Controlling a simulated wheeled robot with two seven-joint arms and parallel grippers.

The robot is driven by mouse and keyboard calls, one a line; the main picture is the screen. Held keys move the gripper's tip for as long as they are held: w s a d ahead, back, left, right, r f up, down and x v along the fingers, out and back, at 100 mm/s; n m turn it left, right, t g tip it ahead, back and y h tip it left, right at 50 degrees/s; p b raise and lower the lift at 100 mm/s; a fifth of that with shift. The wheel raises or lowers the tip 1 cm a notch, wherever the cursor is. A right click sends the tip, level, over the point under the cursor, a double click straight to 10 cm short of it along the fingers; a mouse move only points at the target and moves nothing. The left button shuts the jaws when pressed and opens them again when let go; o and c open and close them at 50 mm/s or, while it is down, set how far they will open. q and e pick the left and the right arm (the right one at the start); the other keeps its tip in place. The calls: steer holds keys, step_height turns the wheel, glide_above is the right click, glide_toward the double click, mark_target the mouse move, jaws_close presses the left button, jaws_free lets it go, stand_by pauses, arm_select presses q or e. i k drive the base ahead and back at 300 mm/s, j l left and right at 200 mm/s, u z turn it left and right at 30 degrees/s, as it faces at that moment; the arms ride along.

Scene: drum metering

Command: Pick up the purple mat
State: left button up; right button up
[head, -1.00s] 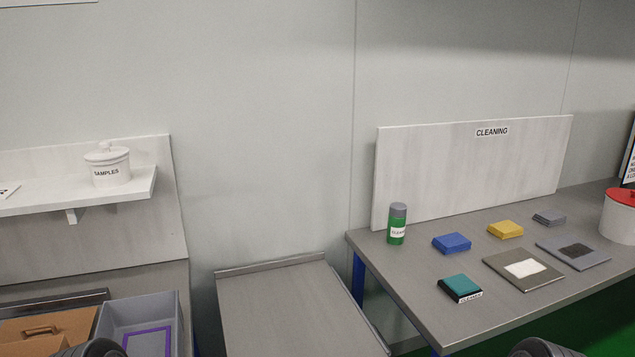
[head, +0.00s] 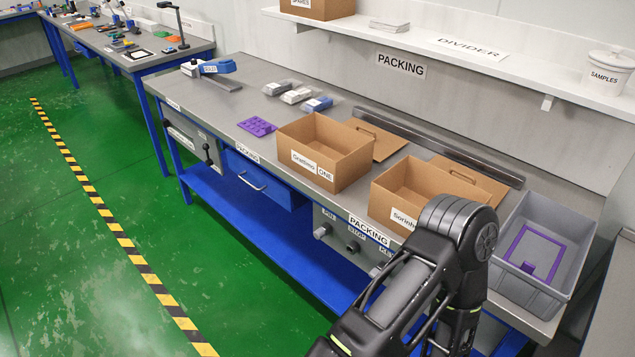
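A small purple mat (head: 257,126) with a dimpled or holed surface lies flat near the front edge of the packing bench (head: 225,110), left of the open cardboard boxes. A purple rectangular frame (head: 533,252) lies in the grey bin at the right end of the bench. A black link of one of my arms rises at the lower right, in front of the bench. Neither of my grippers shows in the head view, so I cannot see their fingers.
Two open cardboard boxes (head: 331,167) (head: 393,205) stand right of the mat. A grey bin (head: 577,288) is further right. Several small packs (head: 296,96) and a blue tape dispenser (head: 217,66) lie behind and left. The green floor (head: 90,200) in front is clear.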

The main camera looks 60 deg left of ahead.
mark_target(259, 128)
steer(key=k+j, duration=0.15)
steer(key=k+j+u, duration=0.1)
steer(key=j, duration=0.25)
steer(key=u, duration=1.55)
steer(key=k+j, duration=0.05)
steer(key=j, duration=0.05)
